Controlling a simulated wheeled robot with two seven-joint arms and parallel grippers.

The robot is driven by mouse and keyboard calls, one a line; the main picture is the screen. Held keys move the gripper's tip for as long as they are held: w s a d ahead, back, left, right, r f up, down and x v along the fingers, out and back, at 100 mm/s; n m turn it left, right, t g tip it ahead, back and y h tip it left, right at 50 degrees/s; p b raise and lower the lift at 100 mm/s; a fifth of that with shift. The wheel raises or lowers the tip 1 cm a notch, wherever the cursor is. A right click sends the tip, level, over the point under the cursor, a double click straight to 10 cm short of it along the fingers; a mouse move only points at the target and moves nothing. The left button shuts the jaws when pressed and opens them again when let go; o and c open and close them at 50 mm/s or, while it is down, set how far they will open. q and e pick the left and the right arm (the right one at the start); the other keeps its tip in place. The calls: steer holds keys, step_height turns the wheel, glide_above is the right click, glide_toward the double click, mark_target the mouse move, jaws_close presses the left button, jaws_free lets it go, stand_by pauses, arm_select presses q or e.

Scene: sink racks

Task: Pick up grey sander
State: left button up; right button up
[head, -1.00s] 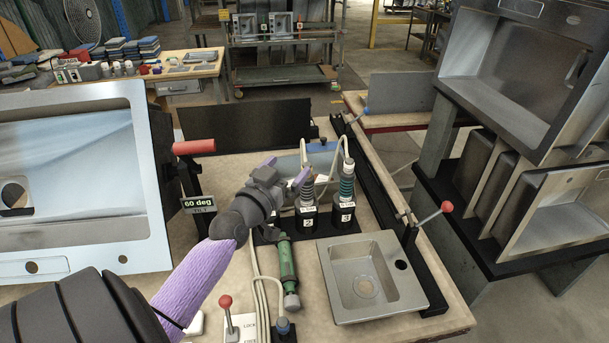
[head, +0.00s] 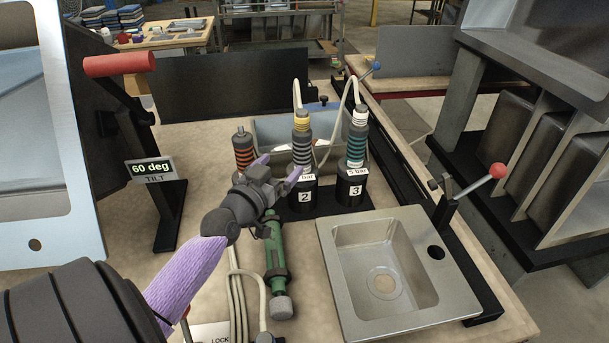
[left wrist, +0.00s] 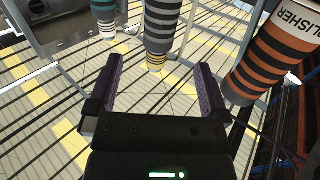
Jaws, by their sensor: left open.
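A grey-banded tool with a yellow top (head: 302,147), which I take as the grey sander, stands upright in the black holder marked 2 (head: 303,197). In the left wrist view the same tool (left wrist: 162,22) shows upside down, its yellow-ringed end reaching down between the finger lines. My left gripper (head: 279,168) is open and empty, just in front and left of the tool in the head view. In the left wrist view its two fingers (left wrist: 158,75) are spread wide, with nothing held. Whether they touch the tool cannot be told. My right gripper is not in view.
A teal-banded tool (head: 356,140) stands in holder 3, close on the right. An orange-banded polisher (head: 243,150) stands on the left. A green tool (head: 275,255) lies on the bench before the holders. A small sink (head: 345,285) sits at the right.

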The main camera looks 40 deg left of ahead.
mark_target(297, 150)
arm_select(q)
steer(key=b+x, duration=0.1)
steer(key=x, duration=0.2)
steer(key=b+x, duration=0.1)
steer(key=x, duration=0.2)
steer(key=f+b+x, duration=0.1)
steer(key=x, duration=0.2)
steer(key=shift+w+a, duration=0.1)
steer(key=shift+w, duration=0.4)
steer(key=shift+r, duration=0.15)
steer(key=c, duration=0.7)
jaws_close()
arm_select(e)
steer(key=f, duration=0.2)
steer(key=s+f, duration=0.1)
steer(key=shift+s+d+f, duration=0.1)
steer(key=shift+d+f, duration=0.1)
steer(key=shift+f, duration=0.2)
